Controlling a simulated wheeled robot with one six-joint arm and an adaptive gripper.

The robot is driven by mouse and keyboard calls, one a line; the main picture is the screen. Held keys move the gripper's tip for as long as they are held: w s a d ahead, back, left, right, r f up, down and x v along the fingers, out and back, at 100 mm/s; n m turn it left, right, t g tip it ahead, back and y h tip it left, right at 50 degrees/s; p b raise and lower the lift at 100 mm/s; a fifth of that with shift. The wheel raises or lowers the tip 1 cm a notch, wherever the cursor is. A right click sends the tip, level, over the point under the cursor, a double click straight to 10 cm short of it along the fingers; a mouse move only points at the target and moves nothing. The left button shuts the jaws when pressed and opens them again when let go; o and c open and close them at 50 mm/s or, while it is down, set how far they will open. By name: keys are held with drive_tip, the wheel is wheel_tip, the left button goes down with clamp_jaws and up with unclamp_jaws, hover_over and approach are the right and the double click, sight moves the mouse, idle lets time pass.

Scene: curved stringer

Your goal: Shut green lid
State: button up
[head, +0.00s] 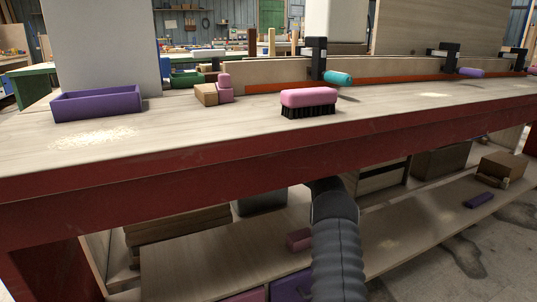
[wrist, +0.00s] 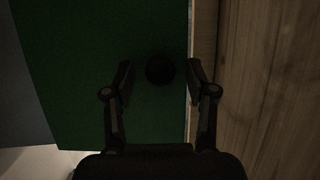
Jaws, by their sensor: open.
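A flat green panel that looks like the green lid (wrist: 85,100) fills the left and middle of the dark wrist view. A round black knob (wrist: 160,69) stands out on it near its right edge. My gripper (wrist: 159,72) is open, with one finger on each side of the knob. A gap shows between the knob and each finger; whether the fingers reach down to its depth I cannot tell. In the head view my arm reaches below the bench top, and my gripper and the lid are hidden there.
Pale wood (wrist: 270,90) lies right of the green panel. The bench (head: 220,133) has a red front edge above a lower shelf (head: 215,260) with boxes. On top are a purple tray (head: 97,103), a pink brush (head: 309,100) and small blocks.

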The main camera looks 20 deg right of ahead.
drive_tip(key=shift+w+a+r, duration=0.1)
drive_tip(key=shift+w+a, duration=0.05)
drive_tip(key=shift+w, duration=0.15)
clamp_jaws()
drive_tip(key=shift+a, duration=0.1)
